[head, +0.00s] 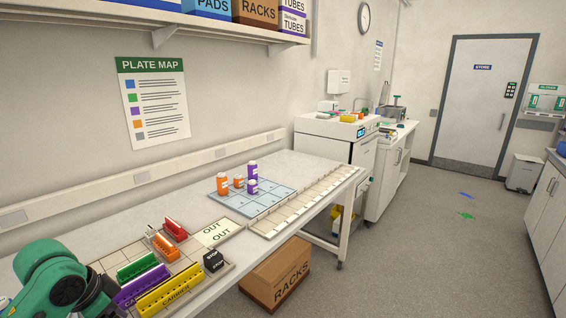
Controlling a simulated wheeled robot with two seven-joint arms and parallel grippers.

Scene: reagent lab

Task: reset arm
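A green and black arm part of mine (58,280) shows at the lower left, beside the bench. Its fingertips are not visible, so no gripper opening can be seen. My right arm is not in view. Close to the arm part, a tray board (215,262) on the bench holds a green rack (137,266), a purple rack (142,286), a yellow rack (170,291), an orange rack (165,247) and a red rack (174,230).
Orange and purple bottles (252,170) stand on a blue gridded mat (228,204). A pale slotted strip (310,200) runs along the bench's front edge. A black STOP block (213,260) sits near the racks. A cardboard box (276,275) is on the floor. Open floor lies right.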

